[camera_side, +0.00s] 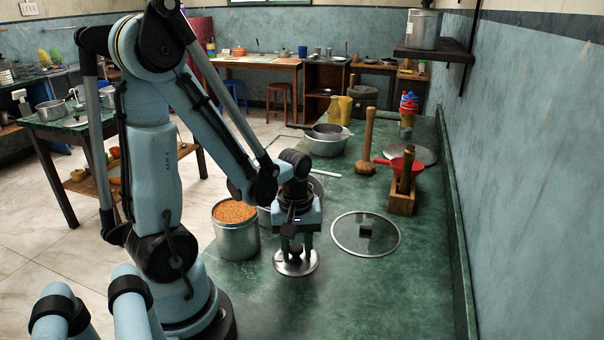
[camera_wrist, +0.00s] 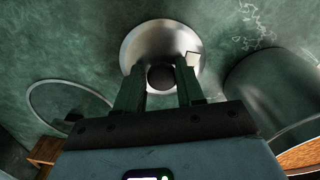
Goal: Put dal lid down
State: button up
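A round steel lid (camera_side: 296,266) with a dark knob is low at the green counter, right of the open steel pot (camera_side: 237,240) of orange dal. I cannot tell for sure whether its rim touches the counter. My gripper (camera_side: 297,250) points down at it. In the wrist view, the lid (camera_wrist: 138,42) lies beyond my fingers (camera_wrist: 160,75), and its dark knob (camera_wrist: 160,78) fills the gap between the fingertips. The fingers look closed on the knob. The pot's edge shows at the right of the wrist view (camera_wrist: 270,90).
A glass lid (camera_side: 350,240) lies flat to the right. Behind it are a wooden block (camera_side: 402,203) with a red strainer (camera_side: 411,168), a wooden mallet (camera_side: 368,140) and a bowl with a pan (camera_side: 327,146). The counter's front right is clear.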

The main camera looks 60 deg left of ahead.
aim_at(297, 248)
jog(key=shift+o, duration=1.4)
jog(key=shift+r, duration=6.1)
jog(key=w+d+m+t, duration=0.4)
jog(key=d+m+t, duration=0.3)
jog(key=m, duration=0.6)
jog(key=shift+w+d+r+m, duration=0.3)
jog(key=shift+d+r, duration=0.15)
jog(key=shift+d, duration=0.45)
